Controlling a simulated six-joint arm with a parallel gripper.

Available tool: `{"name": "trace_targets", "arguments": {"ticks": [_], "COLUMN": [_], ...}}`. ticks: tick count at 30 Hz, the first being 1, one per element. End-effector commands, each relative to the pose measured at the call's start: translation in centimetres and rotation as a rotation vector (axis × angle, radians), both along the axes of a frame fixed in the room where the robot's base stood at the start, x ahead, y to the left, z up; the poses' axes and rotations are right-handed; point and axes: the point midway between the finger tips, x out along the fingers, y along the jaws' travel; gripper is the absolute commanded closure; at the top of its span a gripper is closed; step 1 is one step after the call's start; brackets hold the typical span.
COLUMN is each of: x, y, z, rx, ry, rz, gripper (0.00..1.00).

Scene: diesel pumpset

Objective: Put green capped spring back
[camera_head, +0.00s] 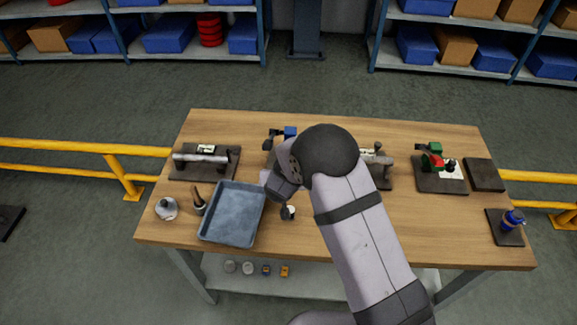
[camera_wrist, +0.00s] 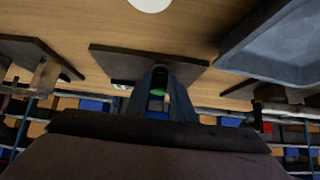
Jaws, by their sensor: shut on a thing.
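My gripper (camera_wrist: 158,76) shows in the middle of the wrist view, with a small green part of the capped spring (camera_wrist: 161,93) between its fingers. It is shut on this spring, which is mostly hidden by the fingers. In the head view my arm covers the gripper and the spring. A dark base plate (camera_wrist: 105,60) lies beyond the gripper in the wrist view. In the head view a fixture with a blue part (camera_head: 290,132) stands at the back middle, partly behind my arm. Whether the spring touches anything is not visible.
A grey tray (camera_head: 204,237) lies left of my arm. A small white-topped piece (camera_head: 289,212) stands right of it. A fixture with a green part (camera_head: 430,150), a bare dark plate (camera_head: 485,175) and a blue cylinder (camera_head: 513,218) are at the right. The front right tabletop is clear.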

Motion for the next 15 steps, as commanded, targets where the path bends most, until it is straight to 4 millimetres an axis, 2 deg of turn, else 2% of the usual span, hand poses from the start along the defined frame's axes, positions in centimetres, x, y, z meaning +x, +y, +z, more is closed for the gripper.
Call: {"name": "trace_targets", "arguments": {"ticks": [15], "x": [-2.4], "y": [0.0], "z": [0.0], "rx": [0.000], "ry": [0.001], "rz": [0.001], "gripper": [0.93]}}
